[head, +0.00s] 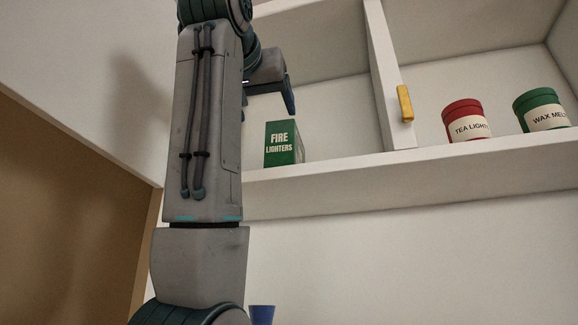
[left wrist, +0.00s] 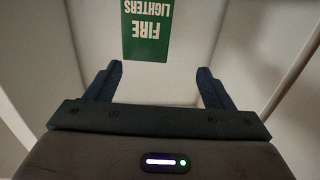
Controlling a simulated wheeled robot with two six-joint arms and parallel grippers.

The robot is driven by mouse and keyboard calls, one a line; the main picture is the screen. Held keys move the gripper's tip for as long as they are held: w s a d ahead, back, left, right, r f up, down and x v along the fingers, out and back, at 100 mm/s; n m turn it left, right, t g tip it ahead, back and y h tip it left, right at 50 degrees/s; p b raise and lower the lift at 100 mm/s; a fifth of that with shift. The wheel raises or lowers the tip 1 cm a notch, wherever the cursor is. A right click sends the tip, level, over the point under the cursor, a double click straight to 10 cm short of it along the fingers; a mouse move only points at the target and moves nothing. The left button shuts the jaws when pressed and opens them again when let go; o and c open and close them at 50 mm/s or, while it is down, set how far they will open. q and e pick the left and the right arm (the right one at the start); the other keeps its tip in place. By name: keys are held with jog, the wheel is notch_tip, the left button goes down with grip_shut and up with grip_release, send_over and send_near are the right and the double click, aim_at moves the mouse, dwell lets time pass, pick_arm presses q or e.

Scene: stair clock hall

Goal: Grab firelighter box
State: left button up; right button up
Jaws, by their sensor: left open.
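The firelighter box (head: 284,144) is green with white lettering and stands upright on the white shelf, in the compartment left of the divider. My left gripper (head: 286,105) is just above and in front of it in the head view, partly hidden behind my own arm. In the left wrist view the box (left wrist: 160,30) appears upside down, beyond the fingertips and roughly centred between them. The left gripper (left wrist: 158,82) is open and empty, apart from the box. My right gripper is in neither view.
A white divider (head: 387,75) with a yellow handle-like piece (head: 405,103) stands right of the box. A red tea light tin (head: 466,120) and a green wax melt tin (head: 542,110) stand in the right compartment. The shelf's front edge (head: 420,165) runs below. A blue object (head: 262,315) shows low down.

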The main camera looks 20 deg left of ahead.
aim_at(285, 130)
pick_arm(q)
jog(key=w+p, duration=0.1)
jog(key=w, duration=0.1)
jog(key=w+d+p, duration=0.1)
jog(key=w, duration=0.2)
jog(key=shift+r, duration=0.1)
jog(key=w+p, duration=0.2)
jog(key=p, duration=0.1)
jog(key=w+p, duration=0.1)
jog(key=shift+w+d, duration=0.3)
jog(key=shift+w, duration=0.1)
jog(key=shift+w+p, duration=0.35)
jog(key=shift+w+f, duration=0.2)
jog(key=shift+w, duration=0.05)
jog(key=shift+a, duration=0.25)
jog(key=shift+s+d, duration=0.15)
jog(key=shift+s, duration=0.05)
jog(key=c, duration=1.2)
jog(key=shift+w, duration=0.1)
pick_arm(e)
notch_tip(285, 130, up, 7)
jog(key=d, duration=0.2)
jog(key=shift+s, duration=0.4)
pick_arm(q)
jog(key=shift+r, duration=0.2)
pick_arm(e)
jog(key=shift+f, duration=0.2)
